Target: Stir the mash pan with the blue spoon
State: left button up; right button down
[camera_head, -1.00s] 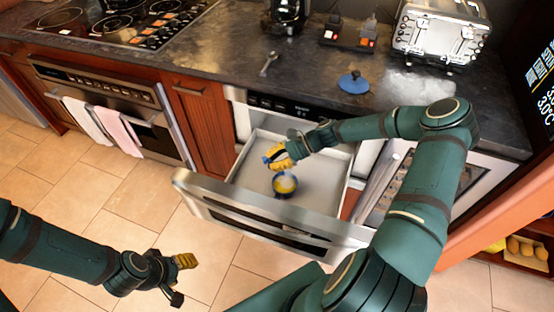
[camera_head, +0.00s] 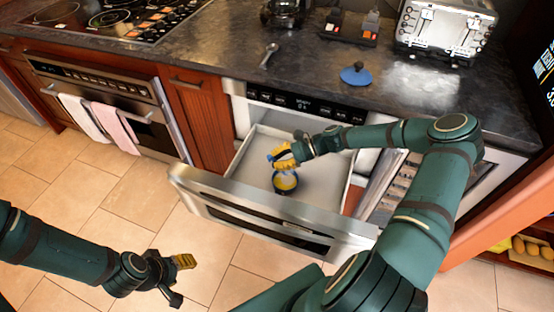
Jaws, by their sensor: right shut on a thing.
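The mash pan (camera_head: 285,185), a small dark blue pan with yellow mash, stands inside the open drawer (camera_head: 320,196). My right gripper (camera_head: 281,161), with yellow fingers, is just above the pan's far side. It is shut on the blue spoon, which is mostly hidden by the fingers; a bit of blue shows at the fingers. I cannot tell how deep the spoon's tip sits in the mash. My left gripper (camera_head: 182,280) is open and empty above the tiled floor at the lower left, well away from the drawer.
The drawer's tall steel front (camera_head: 270,215) stands between the floor and the pan. On the dark counter lie a metal spoon (camera_head: 269,54) and a blue lid (camera_head: 356,75). A toaster (camera_head: 445,30) stands behind them. An oven with towels (camera_head: 100,118) is at the left.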

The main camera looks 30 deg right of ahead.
jog(key=shift+f+b, duration=0.8)
jog(key=shift+f, duration=2.05)
